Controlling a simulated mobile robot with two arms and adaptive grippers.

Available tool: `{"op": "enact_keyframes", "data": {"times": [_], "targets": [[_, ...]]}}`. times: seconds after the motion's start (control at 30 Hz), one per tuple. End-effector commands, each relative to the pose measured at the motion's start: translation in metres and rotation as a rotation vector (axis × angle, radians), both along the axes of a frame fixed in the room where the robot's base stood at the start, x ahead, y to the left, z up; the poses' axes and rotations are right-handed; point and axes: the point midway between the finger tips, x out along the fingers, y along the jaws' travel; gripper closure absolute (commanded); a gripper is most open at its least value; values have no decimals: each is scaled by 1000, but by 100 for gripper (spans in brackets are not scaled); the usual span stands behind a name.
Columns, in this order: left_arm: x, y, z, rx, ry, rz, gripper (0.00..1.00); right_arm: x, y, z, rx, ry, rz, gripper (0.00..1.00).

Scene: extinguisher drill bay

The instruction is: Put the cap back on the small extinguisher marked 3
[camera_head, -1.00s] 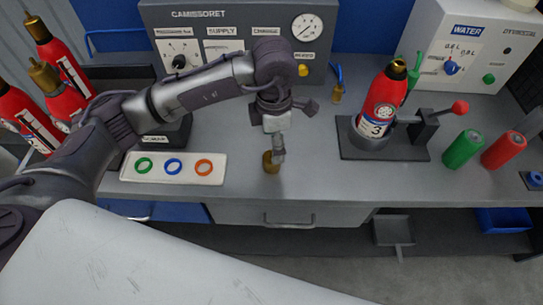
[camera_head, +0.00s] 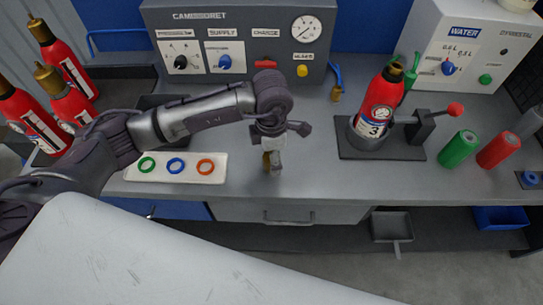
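The small red extinguisher marked 3 (camera_head: 371,129) stands slightly tilted in the dark holder (camera_head: 352,151) at the right of the bench, with a brass-coloured top end. My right gripper is not in view.
A white tray (camera_head: 216,177) with green, blue and orange rings lies left of the gripper. A lever with a red knob (camera_head: 455,109) juts from the holder. Green (camera_head: 459,149) and red (camera_head: 499,150) cylinders stand to its right. Bench between gripper and holder is clear.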

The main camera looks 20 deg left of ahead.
Motion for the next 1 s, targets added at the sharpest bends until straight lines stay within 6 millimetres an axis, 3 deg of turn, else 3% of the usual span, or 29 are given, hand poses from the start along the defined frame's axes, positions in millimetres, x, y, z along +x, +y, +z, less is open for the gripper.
{"op": "enact_keyframes", "data": {"times": [0.2,0.63,1.0], "targets": [[0,0,0,-1,-1,-1,24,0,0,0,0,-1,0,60],[0,0,1,0,-1,-1,95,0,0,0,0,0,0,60],[1,-1,6,-2,-5,-1,97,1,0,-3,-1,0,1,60]]}}
